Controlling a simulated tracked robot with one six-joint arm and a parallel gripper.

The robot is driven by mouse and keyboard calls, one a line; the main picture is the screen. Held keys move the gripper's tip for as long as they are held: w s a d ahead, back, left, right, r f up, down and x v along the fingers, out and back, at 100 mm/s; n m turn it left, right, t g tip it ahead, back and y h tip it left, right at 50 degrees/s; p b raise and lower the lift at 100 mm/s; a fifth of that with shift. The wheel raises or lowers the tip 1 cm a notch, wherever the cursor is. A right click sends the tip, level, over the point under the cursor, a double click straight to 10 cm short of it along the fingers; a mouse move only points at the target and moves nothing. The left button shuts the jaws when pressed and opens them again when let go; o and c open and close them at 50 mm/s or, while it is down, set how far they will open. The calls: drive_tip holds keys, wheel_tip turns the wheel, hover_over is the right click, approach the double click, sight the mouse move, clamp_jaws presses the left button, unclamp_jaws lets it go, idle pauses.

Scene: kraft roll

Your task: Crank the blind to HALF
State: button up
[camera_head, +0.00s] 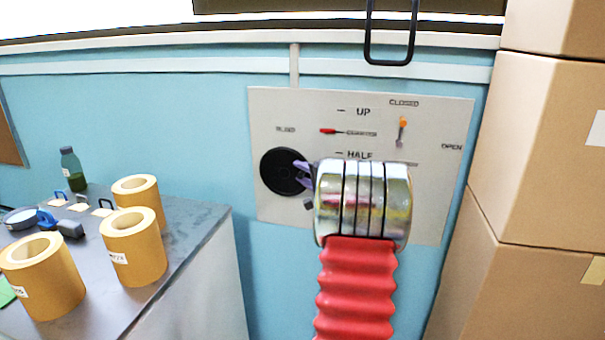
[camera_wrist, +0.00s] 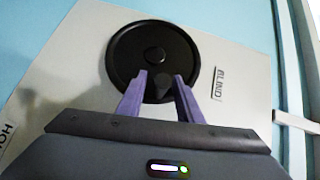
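The black round blind crank (camera_head: 284,171) sits on a pale wall panel (camera_head: 270,110), beside a BLIND label. A red pointer (camera_head: 328,131) on the panel stands between the UP and HALF marks. My gripper (camera_head: 304,175) is at the crank's right side, its purple fingers partly hidden behind my wrist. In the wrist view my gripper (camera_wrist: 162,84) points at the crank (camera_wrist: 125,50), its fingers apart. A small dark knob (camera_wrist: 161,83) on the disc shows between the fingertips. I cannot tell whether they touch it.
An orange-tipped lever (camera_head: 402,124) stands near CLOSED on the panel. Stacked cardboard boxes (camera_head: 545,150) rise at the right. A grey bench (camera_head: 190,225) at the left holds several kraft rolls (camera_head: 132,248) and a green bottle (camera_head: 73,170). A black loop handle (camera_head: 389,62) hangs above the panel.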

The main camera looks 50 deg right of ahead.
drive_tip(key=shift+c, duration=0.6)
clamp_jaws()
drive_tip(key=shift+w+d, duration=0.1)
